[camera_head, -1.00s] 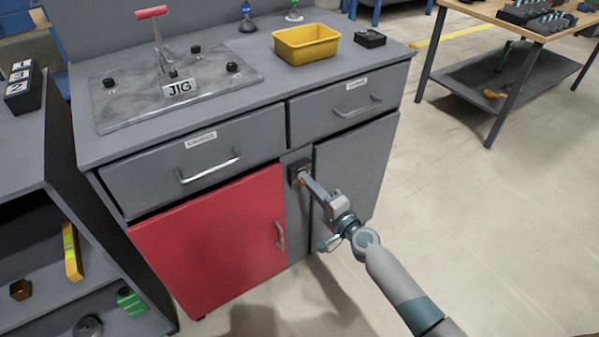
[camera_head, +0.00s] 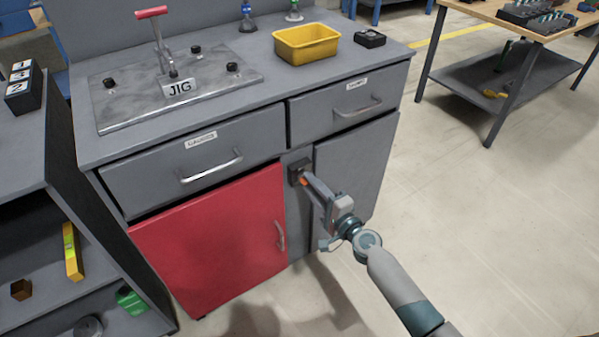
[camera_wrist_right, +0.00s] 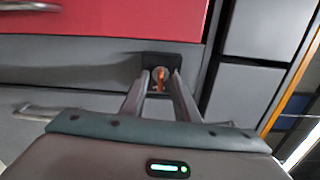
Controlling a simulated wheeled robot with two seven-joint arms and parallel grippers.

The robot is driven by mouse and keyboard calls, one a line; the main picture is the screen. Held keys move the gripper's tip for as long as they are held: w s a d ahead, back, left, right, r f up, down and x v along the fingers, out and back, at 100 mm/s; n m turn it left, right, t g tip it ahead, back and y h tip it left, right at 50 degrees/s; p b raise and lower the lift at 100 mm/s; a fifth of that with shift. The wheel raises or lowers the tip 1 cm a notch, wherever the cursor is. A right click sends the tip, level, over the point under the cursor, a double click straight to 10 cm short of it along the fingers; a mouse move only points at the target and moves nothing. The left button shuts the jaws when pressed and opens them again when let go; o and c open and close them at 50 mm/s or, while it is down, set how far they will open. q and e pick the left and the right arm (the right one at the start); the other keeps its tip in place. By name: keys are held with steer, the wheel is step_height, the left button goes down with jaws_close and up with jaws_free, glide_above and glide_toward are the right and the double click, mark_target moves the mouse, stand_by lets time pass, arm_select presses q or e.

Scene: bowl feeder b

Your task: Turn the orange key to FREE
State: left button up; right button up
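The orange key (camera_head: 304,182) sits in a dark lock plate (camera_head: 295,167) on the grey cabinet front, between the red door and the right grey door. In the right wrist view the orange key (camera_wrist_right: 160,78) stands upright in the picture on a round lock face. My right gripper (camera_head: 308,181) is right in front of the lock. In the wrist view its fingers (camera_wrist_right: 161,84) are apart, one on each side of the key, with a visible gap around it. No FREE marking is readable. My left gripper is not in view.
The red door (camera_head: 215,240) with its handle is left of the lock, and a grey door (camera_head: 355,165) is to the right. Two drawers with handles are above. On the worktop stand a JIG plate (camera_head: 120,115) and a yellow bin (camera_head: 306,44). The floor at right is clear.

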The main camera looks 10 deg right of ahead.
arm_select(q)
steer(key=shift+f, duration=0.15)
arm_select(e)
steer(key=v, duration=0.6)
steer(key=shift+s, duration=0.2)
stand_by(0.4)
